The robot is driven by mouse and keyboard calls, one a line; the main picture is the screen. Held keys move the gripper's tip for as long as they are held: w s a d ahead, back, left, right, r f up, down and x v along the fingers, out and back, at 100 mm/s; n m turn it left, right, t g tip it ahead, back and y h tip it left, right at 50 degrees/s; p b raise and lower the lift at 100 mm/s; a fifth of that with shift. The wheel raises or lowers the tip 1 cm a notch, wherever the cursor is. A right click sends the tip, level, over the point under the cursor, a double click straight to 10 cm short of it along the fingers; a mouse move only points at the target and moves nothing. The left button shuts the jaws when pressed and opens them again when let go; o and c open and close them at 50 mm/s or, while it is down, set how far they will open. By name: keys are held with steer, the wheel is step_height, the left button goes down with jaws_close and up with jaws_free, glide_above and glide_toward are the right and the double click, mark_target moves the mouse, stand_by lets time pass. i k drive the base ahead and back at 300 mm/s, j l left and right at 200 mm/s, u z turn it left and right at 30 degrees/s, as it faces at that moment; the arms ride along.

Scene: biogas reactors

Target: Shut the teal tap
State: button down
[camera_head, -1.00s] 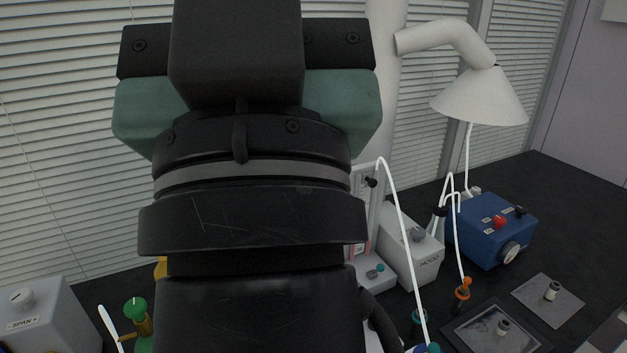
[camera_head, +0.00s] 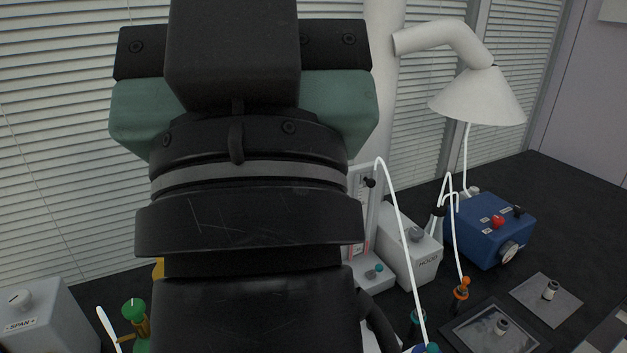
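My gripper's dark body with green sides (camera_head: 345,112) fills the upper left and middle of the head view. Its fingers are hidden, so I cannot see whether they are open or shut or touching anything. Several teal parts show, and I cannot tell for sure which is the tap. A small teal knob (camera_head: 378,268) sits on the foot of a white flow meter stand, just right of my arm. A dark teal fitting (camera_head: 417,317) stands lower down beside a white tube. A teal and blue top (camera_head: 430,348) is cut off by the bottom edge.
A grey box marked HOOD (camera_head: 414,250) and a blue box (camera_head: 489,231) with red and black knobs stand right of my arm. An orange fitting (camera_head: 461,289) carries a white tube. A green-topped fitting (camera_head: 133,310) and a grey SPAN box (camera_head: 45,315) are at left. A white cone hood (camera_head: 478,97) hangs above.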

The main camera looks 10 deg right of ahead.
mark_target(379, 268)
steer(key=i+l, duration=0.3)
steer(key=i, duration=0.15)
steer(key=i+l+z, duration=0.1)
steer(key=i+l, duration=0.2)
steer(key=i, duration=0.2)
